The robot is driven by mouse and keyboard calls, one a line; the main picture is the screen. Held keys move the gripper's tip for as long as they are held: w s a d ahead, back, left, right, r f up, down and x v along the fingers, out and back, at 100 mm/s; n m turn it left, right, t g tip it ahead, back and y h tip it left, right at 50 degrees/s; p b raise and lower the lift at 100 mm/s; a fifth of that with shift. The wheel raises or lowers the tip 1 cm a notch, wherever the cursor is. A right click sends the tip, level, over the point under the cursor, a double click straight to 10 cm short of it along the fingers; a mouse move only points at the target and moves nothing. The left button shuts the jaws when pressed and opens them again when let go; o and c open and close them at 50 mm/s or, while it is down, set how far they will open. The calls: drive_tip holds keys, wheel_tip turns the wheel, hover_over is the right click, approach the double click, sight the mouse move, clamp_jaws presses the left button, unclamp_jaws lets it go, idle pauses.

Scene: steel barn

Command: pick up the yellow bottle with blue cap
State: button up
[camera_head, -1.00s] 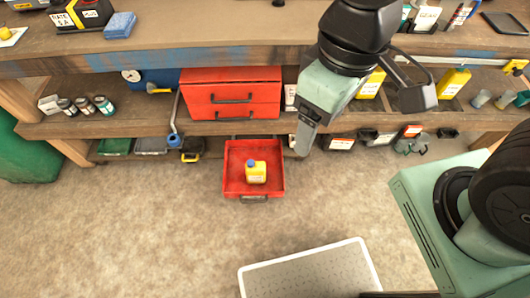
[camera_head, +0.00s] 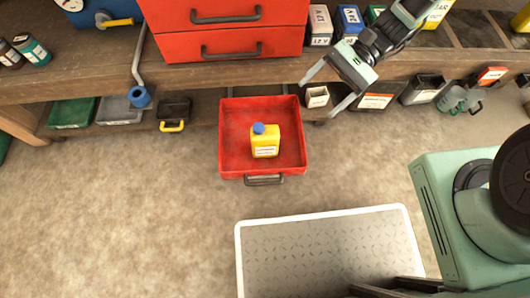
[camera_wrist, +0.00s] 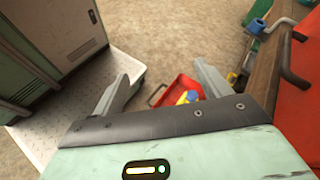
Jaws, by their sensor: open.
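The yellow bottle with blue cap (camera_head: 265,142) stands in an open red drawer (camera_head: 232,165) that juts out below the shelf. It has a white label on its front. My gripper (camera_head: 320,98) is open and empty, above and to the right of the drawer in the head view, apart from the bottle. In the wrist view the bottle (camera_wrist: 190,97) shows small between and beyond the open fingers (camera_wrist: 160,88), partly hidden by the gripper body.
A red drawer cabinet (camera_head: 225,30) stands on the shelf above the drawer. A small white box (camera_head: 317,97) is near the fingers. Several bins and tools sit along the lower shelf. The floor (camera_head: 150,220) in front is clear.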

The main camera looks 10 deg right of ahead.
drive_tip(key=w+d+f+m+t+y+b, duration=0.2)
drive_tip(key=f+m+t+y+b, duration=0.25)
drive_tip(key=f, duration=0.85)
drive_tip(key=w+d+f+m+t+y+b, duration=0.25)
drive_tip(key=f+m+b, duration=0.45)
drive_tip(key=f, duration=0.6)
drive_tip(key=n+b, duration=0.1)
drive_tip(key=b, duration=0.6)
approach(265, 134)
drive_tip(key=a+f, duration=0.2)
drive_tip(key=a, duration=0.3)
drive_tip(key=shift+t, duration=0.4)
drive_tip(key=a+b, duration=0.2)
drive_tip(key=a, duration=0.1)
drive_tip(key=a+b, duration=0.1)
drive_tip(key=b, duration=0.1)
drive_tip(key=shift+w+a+f, duration=0.15)
drive_tip(key=shift+w, duration=0.25)
drive_tip(key=shift+a, duration=0.35)
drive_tip(key=shift+r, duration=0.3)
clamp_jaws()
